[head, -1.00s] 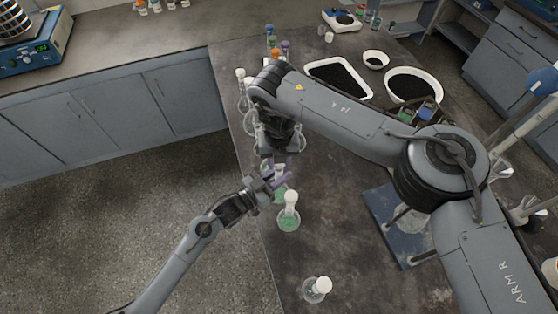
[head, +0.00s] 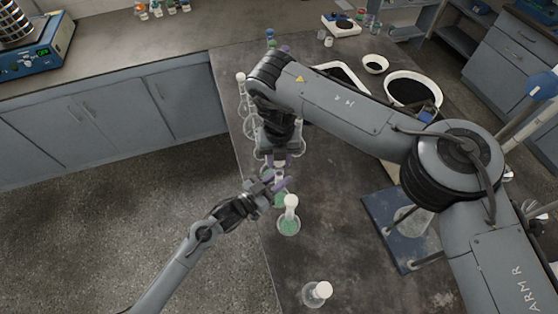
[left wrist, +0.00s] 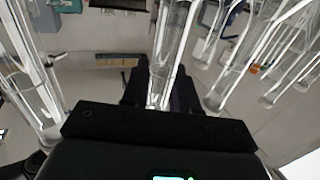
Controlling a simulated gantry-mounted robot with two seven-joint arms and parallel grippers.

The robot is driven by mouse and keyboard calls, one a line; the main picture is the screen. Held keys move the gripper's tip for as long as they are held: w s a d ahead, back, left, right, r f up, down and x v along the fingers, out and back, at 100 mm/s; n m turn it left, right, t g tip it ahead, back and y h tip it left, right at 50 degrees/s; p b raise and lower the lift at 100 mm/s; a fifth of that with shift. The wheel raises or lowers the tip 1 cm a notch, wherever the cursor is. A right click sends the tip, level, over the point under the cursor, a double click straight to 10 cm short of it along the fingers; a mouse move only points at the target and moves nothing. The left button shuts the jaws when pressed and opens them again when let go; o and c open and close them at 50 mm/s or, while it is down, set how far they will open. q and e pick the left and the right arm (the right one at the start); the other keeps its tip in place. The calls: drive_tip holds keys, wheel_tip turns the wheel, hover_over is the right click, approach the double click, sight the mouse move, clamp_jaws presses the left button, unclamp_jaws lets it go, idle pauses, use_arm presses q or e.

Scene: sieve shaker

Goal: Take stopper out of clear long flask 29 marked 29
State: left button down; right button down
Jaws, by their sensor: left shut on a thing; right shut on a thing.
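A clear long-necked flask (head: 280,201) with green liquid stands near the table's left edge in the head view, partly hidden by my grippers. My left gripper (head: 275,186) is shut on its neck from the left. In the left wrist view a clear glass neck (left wrist: 172,50) rises between my left gripper's dark fingers (left wrist: 160,98). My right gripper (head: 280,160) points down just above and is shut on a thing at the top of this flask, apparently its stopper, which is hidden. No number 29 is readable.
A white-stoppered green flask (head: 289,222) stands close in front; another white-stoppered flask (head: 317,293) is nearer. More flasks (head: 243,95) line the left edge behind. A blue-based stand (head: 398,230) is at right. Bare table lies between.

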drive_tip(key=shift+r, duration=0.95)
use_arm(q)
drive_tip(key=c, duration=0.8)
unclamp_jaws()
